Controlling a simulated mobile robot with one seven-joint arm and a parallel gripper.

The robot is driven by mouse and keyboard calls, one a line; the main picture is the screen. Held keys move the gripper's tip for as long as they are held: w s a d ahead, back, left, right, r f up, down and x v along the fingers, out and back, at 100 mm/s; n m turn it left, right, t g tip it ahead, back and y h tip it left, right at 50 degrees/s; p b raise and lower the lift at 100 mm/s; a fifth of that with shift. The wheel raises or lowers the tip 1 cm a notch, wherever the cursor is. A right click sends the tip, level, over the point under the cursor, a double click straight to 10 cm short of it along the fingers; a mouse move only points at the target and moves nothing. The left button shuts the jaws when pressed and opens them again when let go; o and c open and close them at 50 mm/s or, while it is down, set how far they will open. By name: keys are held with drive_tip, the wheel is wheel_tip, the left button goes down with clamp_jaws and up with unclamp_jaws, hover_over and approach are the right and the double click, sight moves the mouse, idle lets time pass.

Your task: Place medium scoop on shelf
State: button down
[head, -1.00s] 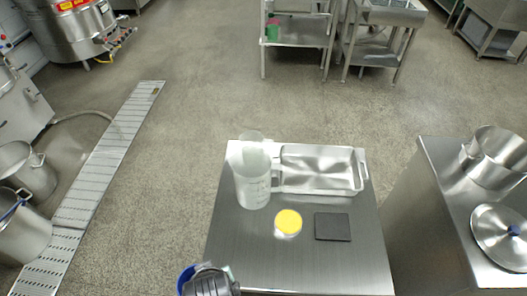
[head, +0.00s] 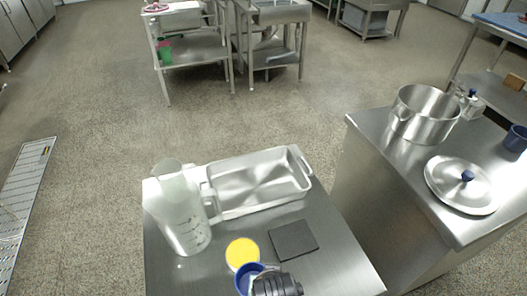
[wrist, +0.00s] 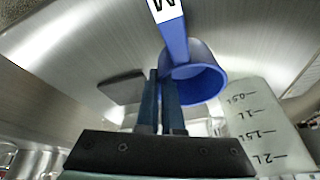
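The medium scoop (wrist: 195,75) is blue with a round cup, and its handle carries a white label with an "M" in the wrist view. My gripper (wrist: 160,80) has its fingers close together at the scoop, which it appears to hold. In the head view the scoop's blue cup (head: 250,279) shows beside my gripper (head: 278,284) at the bottom edge, over the near part of the steel table. The grip point is partly hidden. A steel stand with a lower shelf (head: 192,50) is at the back left, holding a green and red item.
The steel table (head: 170,275) bears a clear jug (head: 183,215), a steel tray (head: 258,183), a yellow-topped round container (head: 242,253) and a dark square pad (head: 293,241). A counter at right (head: 380,133) carries a pot (head: 425,115) and lid (head: 462,187). Open floor (head: 110,125) lies beyond.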

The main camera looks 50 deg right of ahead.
drive_tip(key=shift+f+b, duration=0.55)
drive_tip(key=shift+f, duration=2)
drive_tip(key=c, duration=1.1)
unclamp_jaws()
drive_tip(key=shift+f, duration=0.1)
drive_tip(key=shift+o, duration=0.2)
drive_tip(key=p+v, duration=0.3)
drive_tip(key=v, duration=0.9)
